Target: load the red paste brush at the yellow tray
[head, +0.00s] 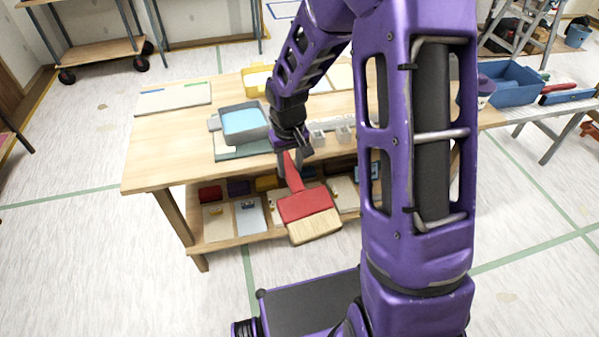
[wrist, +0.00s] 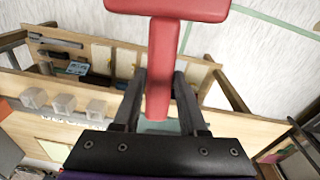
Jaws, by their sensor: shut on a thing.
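The red paste brush (head: 305,205) has a red handle and ferrule and pale bristles. My gripper (head: 291,166) is shut on its handle and holds it in front of the table's near edge, bristles downward. In the wrist view the red handle (wrist: 162,70) runs between the two dark fingers (wrist: 158,98); the bristles are out of that view. The yellow tray (head: 248,85) stands at the back of the tabletop, beyond the gripper, with a pale content. My arm hides its right part.
A grey tray with light blue content (head: 268,131) stands on the wooden table (head: 165,163), left of my gripper. Small pale cups (head: 343,134) stand to the right. A flat board (head: 173,97) lies back left. A lower shelf (head: 225,241) holds several items. The table's left front is clear.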

